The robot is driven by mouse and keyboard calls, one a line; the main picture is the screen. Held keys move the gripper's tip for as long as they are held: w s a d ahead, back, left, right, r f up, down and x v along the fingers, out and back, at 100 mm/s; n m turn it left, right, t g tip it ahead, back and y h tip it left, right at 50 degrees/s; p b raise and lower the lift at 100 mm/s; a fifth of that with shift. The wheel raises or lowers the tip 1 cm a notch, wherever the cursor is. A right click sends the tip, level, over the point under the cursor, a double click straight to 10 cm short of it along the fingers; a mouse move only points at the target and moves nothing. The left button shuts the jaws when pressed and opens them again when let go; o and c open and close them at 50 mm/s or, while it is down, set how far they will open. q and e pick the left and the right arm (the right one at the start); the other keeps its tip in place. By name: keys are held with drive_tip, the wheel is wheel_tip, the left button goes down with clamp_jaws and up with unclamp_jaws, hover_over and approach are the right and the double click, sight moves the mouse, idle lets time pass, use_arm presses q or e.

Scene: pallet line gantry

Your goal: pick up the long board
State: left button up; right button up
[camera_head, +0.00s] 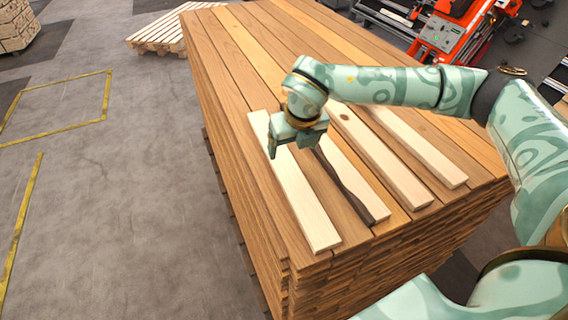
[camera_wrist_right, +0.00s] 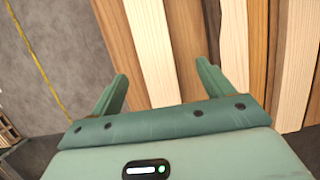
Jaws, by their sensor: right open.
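Several pale boards lie side by side on top of a tall stack of brown planks (camera_head: 230,60). The leftmost pale board (camera_head: 305,205) looks the longest of those fully in sight, though my arm hides the far ends of others. Next to it is a pale board with a dark, wavy edge (camera_head: 352,185), then two more pale boards, one (camera_head: 385,165) and another (camera_head: 430,155). My right gripper (camera_head: 295,145) is open over the leftmost board. In the right wrist view the fingers (camera_wrist_right: 162,72) stand on either side of a pale board (camera_wrist_right: 150,40), apart from it.
A pale slatted pallet (camera_head: 165,30) lies on the floor behind the stack. Another wood pile (camera_head: 15,28) stands at the far left. An orange machine (camera_head: 440,35) is at the back right. Yellow lines (camera_head: 55,132) mark the open grey floor at left.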

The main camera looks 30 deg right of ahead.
sight(284, 163)
drive_tip(key=x, duration=0.2)
drive_tip(key=shift+w+f, duration=0.1)
drive_tip(key=shift+f, duration=0.15)
drive_tip(key=x, duration=0.3)
drive_tip(key=p+x, duration=0.1)
drive_tip(key=x, duration=0.1)
drive_tip(key=shift+w+a+f, duration=0.2)
drive_tip(key=shift+w+a, duration=0.2)
drive_tip(key=c, duration=1.2)
